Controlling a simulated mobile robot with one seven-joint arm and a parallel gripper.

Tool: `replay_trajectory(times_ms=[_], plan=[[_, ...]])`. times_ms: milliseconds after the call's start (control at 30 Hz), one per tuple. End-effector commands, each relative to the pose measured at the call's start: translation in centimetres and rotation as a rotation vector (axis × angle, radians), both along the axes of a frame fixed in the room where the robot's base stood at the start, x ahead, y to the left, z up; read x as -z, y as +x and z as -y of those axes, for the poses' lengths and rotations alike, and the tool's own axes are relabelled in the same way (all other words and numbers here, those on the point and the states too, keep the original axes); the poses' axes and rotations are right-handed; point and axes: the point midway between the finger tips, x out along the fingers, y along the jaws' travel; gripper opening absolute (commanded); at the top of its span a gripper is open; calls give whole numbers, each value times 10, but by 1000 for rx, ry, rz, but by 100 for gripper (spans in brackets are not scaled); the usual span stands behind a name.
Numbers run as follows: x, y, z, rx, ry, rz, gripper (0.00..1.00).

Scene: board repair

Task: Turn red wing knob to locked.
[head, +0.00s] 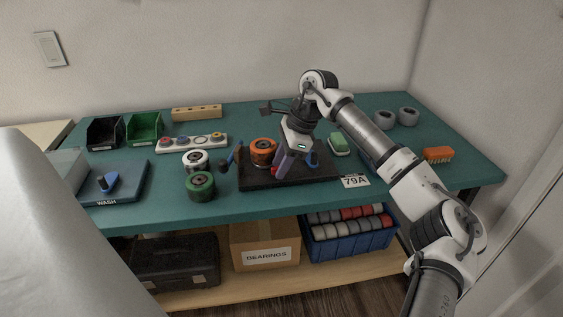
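A small patch of red (274,171) shows at the board's middle, beside my gripper's fingertips. It looks like part of the red wing knob; the rest is hidden, so I cannot tell its wing angle. My gripper (279,170) points down over the board at this red part. I cannot tell whether its fingers touch or hold it.
White (195,160) and green (201,186) spools stand left of the board. A green-topped block (339,145), grey rolls (408,116) and an orange brush (437,154) are to the right. The bench's front left-middle is clear.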

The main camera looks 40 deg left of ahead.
Motion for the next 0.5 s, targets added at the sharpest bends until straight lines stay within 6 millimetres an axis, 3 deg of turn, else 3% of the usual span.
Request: replay_trajectory(times_ms=[67, 333, 500], plan=[[0, 0, 0, 0, 0, 0, 35], [0, 0, 0, 0, -1, -1, 0], [0, 0, 0, 1, 0, 0, 0]])
